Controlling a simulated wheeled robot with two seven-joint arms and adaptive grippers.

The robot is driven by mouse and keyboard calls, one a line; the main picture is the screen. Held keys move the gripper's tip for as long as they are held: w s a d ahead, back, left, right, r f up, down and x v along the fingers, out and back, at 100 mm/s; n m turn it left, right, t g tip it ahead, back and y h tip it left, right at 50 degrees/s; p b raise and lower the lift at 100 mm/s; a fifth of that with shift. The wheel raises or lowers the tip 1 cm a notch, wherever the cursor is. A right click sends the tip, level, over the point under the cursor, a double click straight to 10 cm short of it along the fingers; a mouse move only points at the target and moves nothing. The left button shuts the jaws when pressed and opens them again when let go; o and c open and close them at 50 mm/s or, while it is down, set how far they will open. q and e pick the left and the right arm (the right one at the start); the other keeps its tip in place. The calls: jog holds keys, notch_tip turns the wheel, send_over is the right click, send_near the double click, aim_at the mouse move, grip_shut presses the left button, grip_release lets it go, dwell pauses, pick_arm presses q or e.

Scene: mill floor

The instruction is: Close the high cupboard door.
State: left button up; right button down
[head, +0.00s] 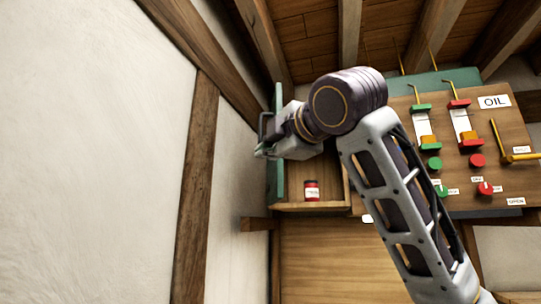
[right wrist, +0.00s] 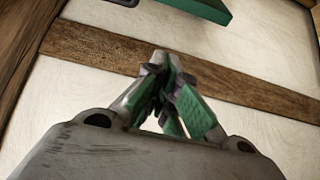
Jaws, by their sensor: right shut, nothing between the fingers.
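The high cupboard (head: 318,207) is open. Its green door (head: 279,182) stands swung out at the left side, seen nearly edge-on. My right arm reaches up from the lower right across the cupboard front. My right gripper (head: 262,150) is shut and empty, its tips at the left, outer side of the door; it hides the door's middle, and I cannot tell whether it touches. In the right wrist view the shut fingertips (right wrist: 165,90) point at the wall, and a green panel, likely the door (right wrist: 195,8), shows above them with a gap. My left gripper is out of view.
A white wall with a timber post (head: 196,185) is close on the left. Ceiling beams run overhead.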

jog(key=p+x, duration=0.3)
jog(key=x, duration=0.7)
jog(key=d+p, duration=0.1)
jog(key=d, duration=0.3)
jog(key=shift+d, duration=0.1)
jog(key=shift+s+d, duration=0.1)
jog(key=shift+d, duration=0.15)
dwell(0.3)
